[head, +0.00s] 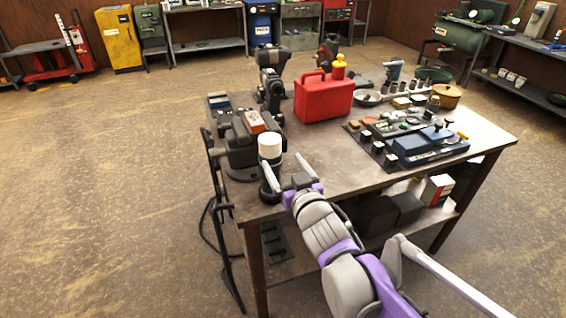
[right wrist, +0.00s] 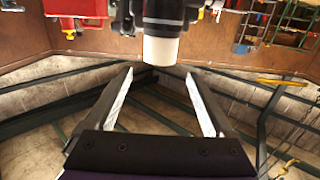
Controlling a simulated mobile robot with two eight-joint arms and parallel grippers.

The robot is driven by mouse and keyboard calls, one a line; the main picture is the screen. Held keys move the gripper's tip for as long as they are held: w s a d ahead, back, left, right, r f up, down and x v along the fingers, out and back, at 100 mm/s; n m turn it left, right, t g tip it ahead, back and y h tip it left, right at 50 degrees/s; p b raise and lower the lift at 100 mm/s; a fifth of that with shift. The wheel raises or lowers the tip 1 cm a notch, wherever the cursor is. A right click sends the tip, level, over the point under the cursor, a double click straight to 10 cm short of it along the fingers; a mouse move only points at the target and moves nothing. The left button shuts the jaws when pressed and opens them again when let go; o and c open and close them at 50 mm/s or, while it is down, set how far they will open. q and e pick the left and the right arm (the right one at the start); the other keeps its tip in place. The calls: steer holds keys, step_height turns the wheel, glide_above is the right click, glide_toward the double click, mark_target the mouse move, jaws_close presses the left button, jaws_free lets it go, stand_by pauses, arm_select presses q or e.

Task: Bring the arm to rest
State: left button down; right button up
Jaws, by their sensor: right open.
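My right gripper (head: 291,175) is at the near left corner of the workbench (head: 330,165). Its two fingers are apart with nothing between them, and the right wrist view shows the open fingers (right wrist: 158,100) too. A dark cylinder with a white cap (head: 270,146) stands by that corner, just left of and beyond the fingertips. In the right wrist view the white cap (right wrist: 160,50) lies just past the fingertips. I cannot tell whether a finger touches the cylinder. My left gripper is in neither view.
A black machine with a red box (head: 254,121) stands behind the cylinder. A red fuel can (head: 323,97) stands farther back. A blue tool on a tray (head: 428,144) lies at the right. Shelves and cabinets line the walls. The floor at the left (head: 90,200) is clear.

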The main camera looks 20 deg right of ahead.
stand_by(0.3)
steer(key=s+f+g+p, duration=0.1)
steer(key=s+f+g, duration=1.1)
steer(key=s+f, duration=0.8)
steer(key=s, duration=0.4)
steer(key=shift+s+f+h+p, duration=0.15)
steer(key=shift+s+h+p, duration=0.15)
steer(key=shift+p, duration=0.1)
